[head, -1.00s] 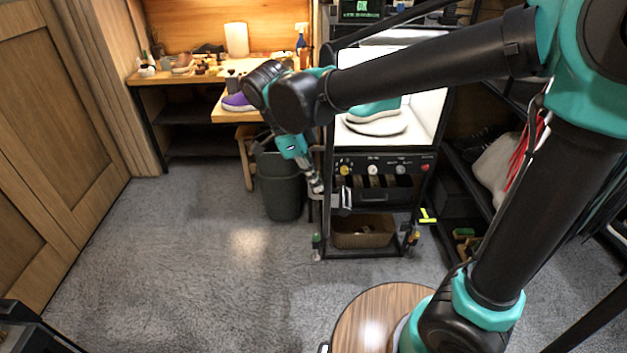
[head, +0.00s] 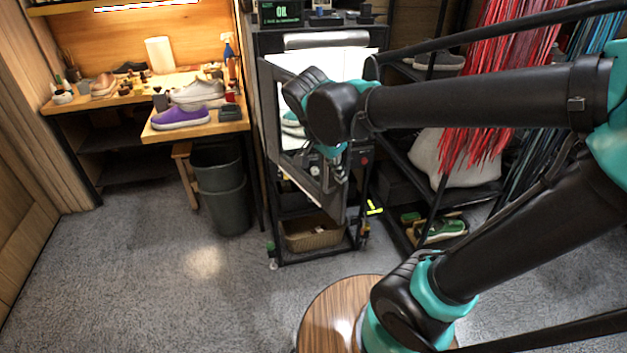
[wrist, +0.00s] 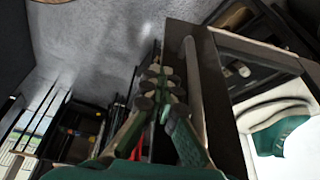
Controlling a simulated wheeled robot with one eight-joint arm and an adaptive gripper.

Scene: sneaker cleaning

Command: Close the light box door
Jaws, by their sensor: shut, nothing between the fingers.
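The light box (head: 355,62) has a bright white inside and stands on a black wheeled rack in the middle of the head view. Its door (head: 268,115), a dark frame with a clear pane, is hinged at the left and stands partly open, angled out across the front. A teal shoe (head: 291,122) is inside, partly hidden by my arm. My gripper (head: 337,176) is shut and empty at the door's outer side, near its free edge. In the wrist view the closed fingertips (wrist: 160,70) are beside the door's long handle bar (wrist: 193,85); contact is unclear.
A workbench (head: 165,133) with shoes and a purple sneaker (head: 180,117) is at the left. A grey bin (head: 222,200) stands beside the rack, which holds a basket (head: 314,234) low down. Shelves are at the right. The floor in front at left is clear.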

